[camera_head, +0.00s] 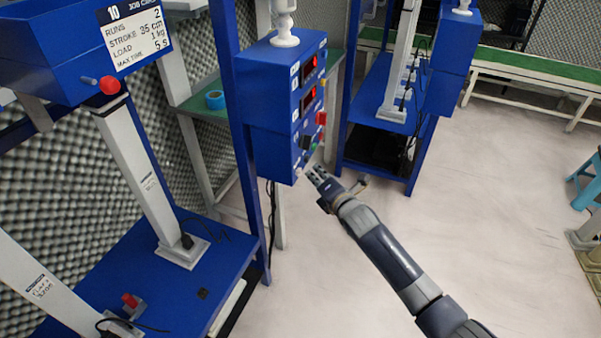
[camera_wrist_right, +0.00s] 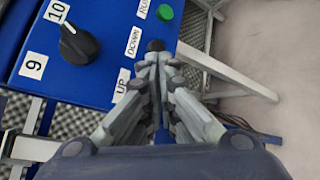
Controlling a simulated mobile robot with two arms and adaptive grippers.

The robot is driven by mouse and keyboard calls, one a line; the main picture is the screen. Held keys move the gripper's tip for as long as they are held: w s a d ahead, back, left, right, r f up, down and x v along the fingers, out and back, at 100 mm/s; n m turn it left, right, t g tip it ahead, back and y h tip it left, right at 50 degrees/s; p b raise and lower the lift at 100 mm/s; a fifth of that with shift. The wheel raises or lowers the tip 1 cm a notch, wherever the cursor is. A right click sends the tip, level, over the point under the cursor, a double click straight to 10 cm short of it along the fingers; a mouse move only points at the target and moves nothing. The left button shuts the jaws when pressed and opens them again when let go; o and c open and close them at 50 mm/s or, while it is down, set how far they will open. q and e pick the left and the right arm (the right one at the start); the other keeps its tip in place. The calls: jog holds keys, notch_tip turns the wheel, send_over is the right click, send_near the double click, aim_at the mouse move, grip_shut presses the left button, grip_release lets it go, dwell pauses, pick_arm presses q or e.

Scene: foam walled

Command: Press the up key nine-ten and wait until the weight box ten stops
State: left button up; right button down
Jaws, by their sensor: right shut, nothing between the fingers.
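The blue control box (camera_head: 265,100) hangs on a blue post, with its keys on its right face. My right gripper (camera_head: 314,172) is shut and empty at the panel's lower end. In the right wrist view its fingertips (camera_wrist_right: 157,62) are at a small black key (camera_wrist_right: 155,45) between the DOWN and UP labels; whether they touch it I cannot tell. The selector knob (camera_wrist_right: 78,42) beside labels 9 and 10 has its white mark towards 10. The blue weight box ten (camera_head: 50,55), with its sign, is high on a pale column at left. My left gripper is not in view.
A green button (camera_wrist_right: 165,12) is close to my right fingertips. A red button (camera_head: 321,118) and two red displays are higher on the panel. The blue base table (camera_head: 190,285) fills the lower left. Open pale floor (camera_head: 480,200) is at right.

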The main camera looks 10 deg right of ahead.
jog(key=shift+a, duration=0.1)
dwell(0.3)
jog(key=shift+w+a, duration=0.2)
jog(key=shift+a, duration=0.05)
